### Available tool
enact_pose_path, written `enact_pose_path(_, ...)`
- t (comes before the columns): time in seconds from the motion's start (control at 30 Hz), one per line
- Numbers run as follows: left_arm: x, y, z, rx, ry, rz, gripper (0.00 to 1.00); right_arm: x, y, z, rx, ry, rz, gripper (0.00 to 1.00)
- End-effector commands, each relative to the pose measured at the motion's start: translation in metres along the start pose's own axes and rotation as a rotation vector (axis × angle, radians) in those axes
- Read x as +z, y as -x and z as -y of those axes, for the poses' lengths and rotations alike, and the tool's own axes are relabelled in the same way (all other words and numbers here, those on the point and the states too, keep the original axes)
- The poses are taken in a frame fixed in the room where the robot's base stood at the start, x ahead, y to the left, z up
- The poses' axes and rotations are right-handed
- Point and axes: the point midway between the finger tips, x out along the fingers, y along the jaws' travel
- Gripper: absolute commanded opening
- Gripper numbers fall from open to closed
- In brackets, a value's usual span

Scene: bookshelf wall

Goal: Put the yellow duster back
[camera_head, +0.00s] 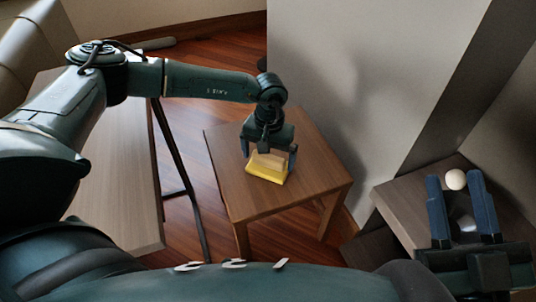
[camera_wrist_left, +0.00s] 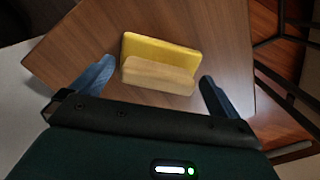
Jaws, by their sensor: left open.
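The yellow duster (camera_head: 266,173), a yellow block with a pale wooden back, rests on a small brown wooden table (camera_head: 225,160). It also shows in the left wrist view (camera_wrist_left: 160,48), where its wooden part faces my gripper. My left gripper (camera_head: 269,157) is over the duster, open. Its fingers stand on either side of the duster with a visible gap at each side in the left wrist view (camera_wrist_left: 154,86). The exact height of the fingertips above the table is hard to tell. My right gripper (camera_head: 455,178) is at the lower right, with its fingers apart.
A white ball (camera_head: 456,179) shows between my right fingertips, by a wooden surface (camera_head: 400,205); whether they touch is unclear. A pale round thing (camera_head: 465,221) is partly hidden between those fingers. A long wooden table (camera_head: 135,200) stands left. A grey wall (camera_head: 350,80) rises behind the small table.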

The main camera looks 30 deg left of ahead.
Motion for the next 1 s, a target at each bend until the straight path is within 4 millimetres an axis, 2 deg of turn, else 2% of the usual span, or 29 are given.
enact_pose_path(0.07,-0.001,0.014,0.0,0.002,0.001,-0.003,1.0,-0.002,-0.001,0.0,0.001,-0.014,0.021,0.36)
enact_pose_path(0.13,-0.001,0.028,0.0,0.001,0.001,-0.003,1.0,0.01,0.008,0.006,0.013,-0.064,0.102,0.36)
enact_pose_path(0.27,0.0,0.058,0.0,0.003,0.0,-0.003,1.0,0.02,0.019,0.013,0.023,-0.127,0.201,0.36)
enact_pose_path(0.5,0.0,0.102,0.0,0.002,0.0,-0.002,1.0,0.023,0.022,0.012,0.031,-0.103,0.245,0.36)
enact_pose_path(0.7,0.0,0.118,0.0,0.001,0.0,-0.001,1.0,0.025,0.023,0.012,0.031,-0.085,0.255,0.36)
enact_pose_path(1.0,0.0,0.119,0.0,0.001,0.0,-0.001,1.0,0.026,0.024,0.012,0.031,-0.081,0.255,0.36)
